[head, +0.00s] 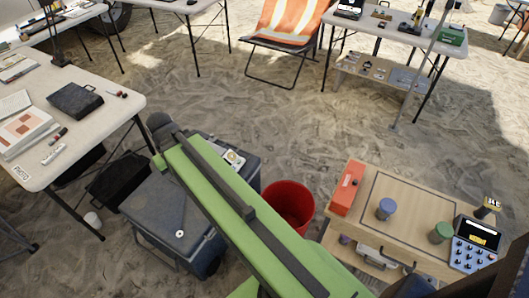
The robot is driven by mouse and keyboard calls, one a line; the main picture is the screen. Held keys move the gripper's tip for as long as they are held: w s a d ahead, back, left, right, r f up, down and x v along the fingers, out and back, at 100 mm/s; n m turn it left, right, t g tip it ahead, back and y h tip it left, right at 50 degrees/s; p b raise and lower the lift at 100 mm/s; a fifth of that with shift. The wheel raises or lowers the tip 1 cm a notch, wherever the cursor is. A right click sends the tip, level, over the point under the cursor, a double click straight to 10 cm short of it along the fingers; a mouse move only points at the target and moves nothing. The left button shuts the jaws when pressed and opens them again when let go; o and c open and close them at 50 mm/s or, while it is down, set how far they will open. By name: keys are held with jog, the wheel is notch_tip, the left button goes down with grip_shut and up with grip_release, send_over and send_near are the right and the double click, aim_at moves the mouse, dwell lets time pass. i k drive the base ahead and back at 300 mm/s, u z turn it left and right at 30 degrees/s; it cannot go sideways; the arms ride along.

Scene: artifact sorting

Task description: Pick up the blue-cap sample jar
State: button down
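The blue-cap sample jar (385,208) stands upright on the light wooden top of a small table (408,196) at the lower right. Its cap is a dull blue-violet and nothing touches it. A green-cap jar (440,232) stands to its right and slightly nearer. My green arm runs from the bottom middle up to the left, clear of the jar. I cannot make out my gripper's fingers in this view.
On the small table, a red box (347,187) lies left of the jar and a keypad device (474,246) stands at the right. A red bucket (290,204) and a grey cooler (172,212) stand to the left. A white table (85,125) is at far left. Sand behind the small table is open.

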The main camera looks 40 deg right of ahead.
aim_at(379, 214)
jog(key=u, duration=0.5)
jog(key=k, duration=0.1)
jog(key=z, duration=3.5)
jog(key=k, duration=0.85)
jog(key=u, duration=0.2)
jog(key=i, duration=0.85)
jog(key=z, duration=0.05)
